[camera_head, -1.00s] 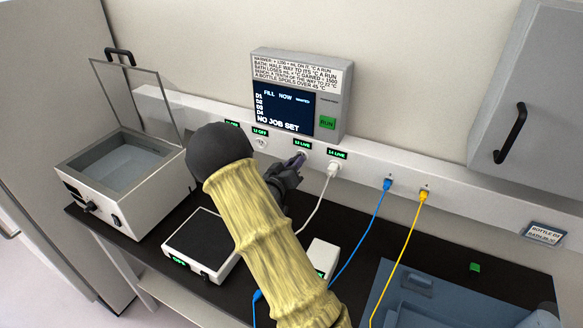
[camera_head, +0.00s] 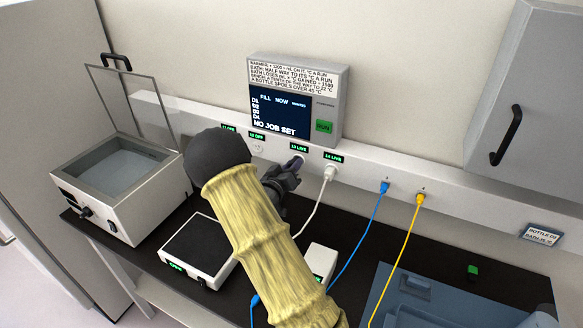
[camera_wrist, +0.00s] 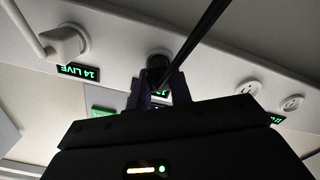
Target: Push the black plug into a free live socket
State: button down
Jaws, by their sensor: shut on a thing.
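My gripper (camera_head: 294,167) is at the white socket rail, just under the 13 LIVE label (camera_head: 299,148). In the wrist view my gripper (camera_wrist: 157,88) is shut on the black plug (camera_wrist: 157,62), with its black cable (camera_wrist: 203,30) running up and to the right. The plug's front is against or very close to the rail at socket 13. I cannot tell how deep it sits. The fingers and plug hide that socket's face. A white plug (camera_head: 331,172) fills the socket under the 14 LIVE label (camera_head: 334,156); it also shows in the wrist view (camera_wrist: 66,42).
Socket 12 (camera_head: 258,148), labelled OFF, is empty to the left. Blue (camera_head: 384,187) and yellow (camera_head: 420,199) cables plug in farther right. A display box (camera_head: 296,100) stands above. The lidded bath (camera_head: 115,190) and a black-topped device (camera_head: 198,250) are on the left.

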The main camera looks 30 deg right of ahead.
jog(key=shift+w+d, duration=0.1)
jog(key=shift+d, duration=0.05)
jog(key=c, duration=1.2)
grip_release()
jog(key=b+v, duration=0.5)
jog(key=v, duration=1.2)
